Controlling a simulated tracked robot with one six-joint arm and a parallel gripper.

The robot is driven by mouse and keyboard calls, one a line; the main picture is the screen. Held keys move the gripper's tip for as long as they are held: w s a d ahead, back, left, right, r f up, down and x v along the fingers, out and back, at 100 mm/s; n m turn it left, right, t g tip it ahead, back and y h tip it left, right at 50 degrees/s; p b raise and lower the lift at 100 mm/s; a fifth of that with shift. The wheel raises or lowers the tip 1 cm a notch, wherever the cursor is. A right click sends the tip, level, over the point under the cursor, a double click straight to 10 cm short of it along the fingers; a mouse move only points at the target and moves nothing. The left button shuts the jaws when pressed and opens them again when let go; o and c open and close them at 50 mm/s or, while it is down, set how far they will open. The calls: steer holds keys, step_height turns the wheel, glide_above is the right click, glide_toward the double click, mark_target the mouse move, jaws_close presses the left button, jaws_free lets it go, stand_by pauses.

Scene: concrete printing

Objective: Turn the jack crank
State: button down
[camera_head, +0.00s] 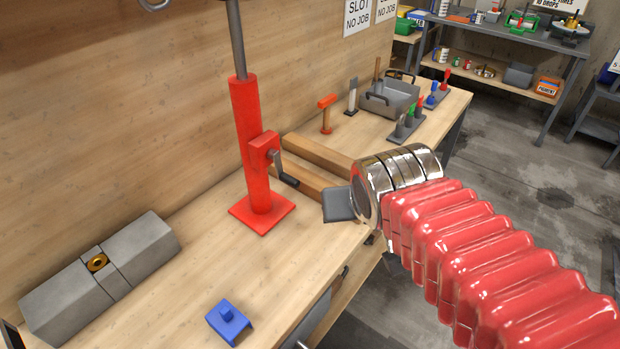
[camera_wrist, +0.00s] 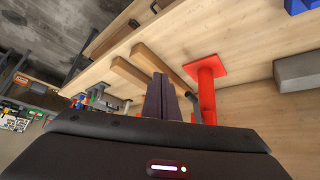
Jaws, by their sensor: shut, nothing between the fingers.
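The red jack (camera_head: 250,150) stands upright on its square red base plate on the wooden bench, with a grey shaft rising from its top. Its dark jack crank (camera_head: 285,171) sticks out from a red box on the right side and angles down to the right. My gripper (camera_head: 338,205) is to the right of the crank, apart from it, above the bench's front edge. In the wrist view its dark fingers (camera_wrist: 160,98) are together and empty. The red jack (camera_wrist: 207,80) shows just right of them, partly hidden by my gripper's body.
Wooden beams (camera_head: 318,155) lie behind my gripper. A grey block mould (camera_head: 100,275) and a blue part (camera_head: 228,321) are on the left of the bench. A hammer (camera_head: 327,112) and a grey tray (camera_head: 389,100) stand farther back. The bench front beside the jack is clear.

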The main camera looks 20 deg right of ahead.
steer(key=w+d+r+m+t, duration=0.15)
steer(key=w+d+t, duration=0.35)
steer(key=w, duration=0.6)
steer(key=w+d+m+t, duration=0.2)
steer(key=w+d, duration=0.5)
steer(key=w, duration=0.3)
step_height(320, 180, down, 6)
steer(key=a+y, duration=0.3)
steer(key=y, duration=0.5)
steer(key=s+a+f+m+g+y, duration=0.1)
steer(key=s+f+m+g+y, duration=0.1)
steer(key=s+y, duration=0.5)
steer(key=shift+f+m, duration=0.45)
steer(key=shift+f, duration=0.15)
steer(key=shift+a, duration=0.15)
